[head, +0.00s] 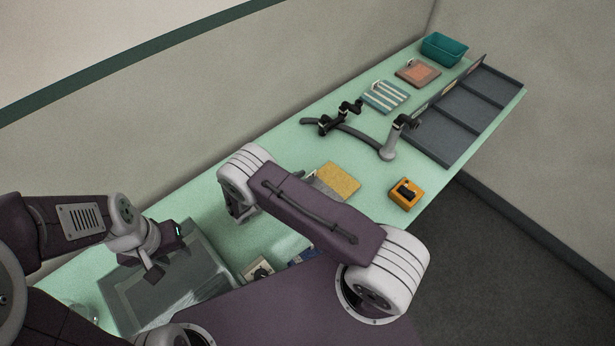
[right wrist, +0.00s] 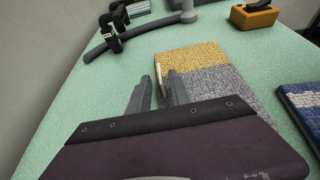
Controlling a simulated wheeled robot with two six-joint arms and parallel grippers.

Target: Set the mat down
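A mat (head: 338,180), yellow at one end and grey at the other, lies on the pale green table; it also shows in the right wrist view (right wrist: 195,60). It looks flat, with a small pale tab on its left edge. My right gripper (right wrist: 158,88) has its two fingers apart at that edge, with the tab between their tips. I see no finger pressed on the tab. In the head view my right arm hides this gripper and part of the mat. My left gripper (head: 164,262) is over a grey tray, and its finger gap is unclear.
The grey tray (head: 120,300) stands at the near left. A blue-and-white mat (right wrist: 306,105) lies right of the yellow-grey mat.

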